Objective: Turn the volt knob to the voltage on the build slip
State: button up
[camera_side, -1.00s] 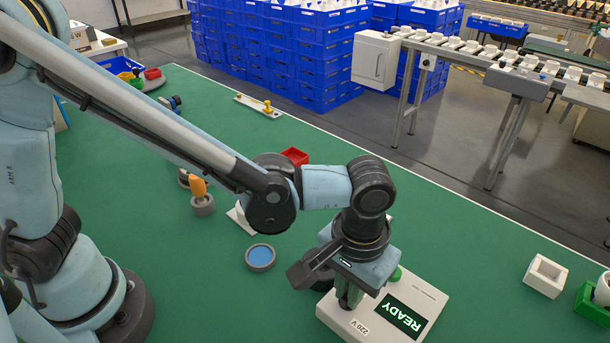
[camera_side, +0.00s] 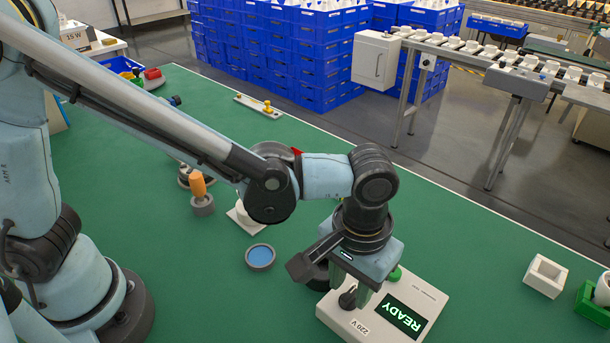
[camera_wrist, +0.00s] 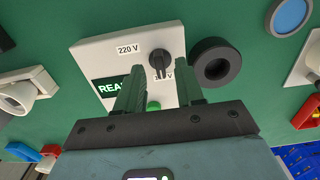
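The volt knob (camera_wrist: 160,62) is a black dial with a raised grip on the pale tester box (camera_wrist: 90,48). It also shows in the side view (camera_side: 348,299), near the box's left corner. A "220 V" label (camera_wrist: 128,50) lies beside it; a second voltage label (camera_wrist: 164,74) is partly hidden and unreadable. I cannot tell exactly where the knob points. My gripper (camera_wrist: 160,80) is open and empty, above the box, its fingers apart on either side and clear of the knob. The box's screen (camera_side: 402,316) reads READY. I cannot make out a build slip.
A green button (camera_wrist: 153,106) is on the box. A black ring-shaped holder (camera_wrist: 215,62) stands close beside it. A blue-centred round dish (camera_side: 260,257), an orange-handled tool in a grey stand (camera_side: 202,200) and a white square holder (camera_side: 545,275) stand on the green bench.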

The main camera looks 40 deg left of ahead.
aim_at(348, 293)
notch_tip(348, 293, up, 11)
jog(key=shift+f, duration=0.15)
jog(key=shift+a, duration=0.1)
dwell(0.4)
jog(key=a+f+t, duration=0.2)
jog(key=a+t, duration=0.5)
jog(key=a, duration=1.9)
jog(key=shift+w+f, duration=0.2)
jog(key=shift+f, duration=0.15)
